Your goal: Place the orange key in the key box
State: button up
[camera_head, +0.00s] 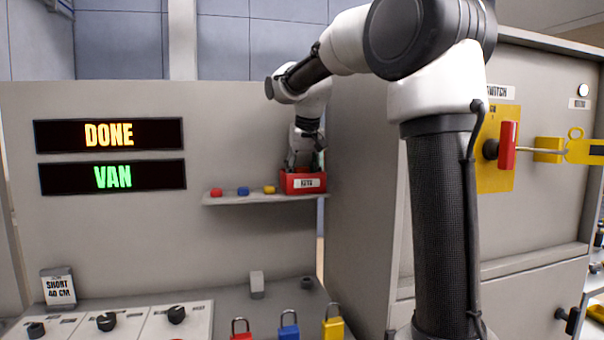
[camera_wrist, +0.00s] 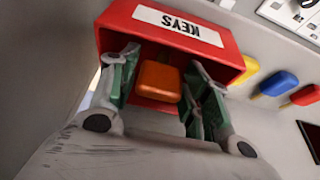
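The orange key (camera_wrist: 158,82) shows its orange head between my fingers at the mouth of the red key box (camera_wrist: 226,52), in the wrist view. The rest of the key is hidden. My gripper (camera_wrist: 163,72) reaches into the box, with one green-padded finger on either side of the key. The fingers look parted, with red showing beside the key. In the head view the red box (camera_head: 303,186) stands at the right end of the shelf, with my gripper (camera_head: 303,166) pointing down into it.
The shelf (camera_head: 240,200) also bears red (camera_head: 216,192), blue (camera_head: 243,191) and yellow (camera_head: 269,190) keys left of the box. A grey cabinet wall (camera_head: 350,200) stands close on the right. Several padlocks (camera_head: 289,328) stand on the bench below.

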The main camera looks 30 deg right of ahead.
jog(key=v, duration=1.2)
jog(key=shift+r, duration=0.15)
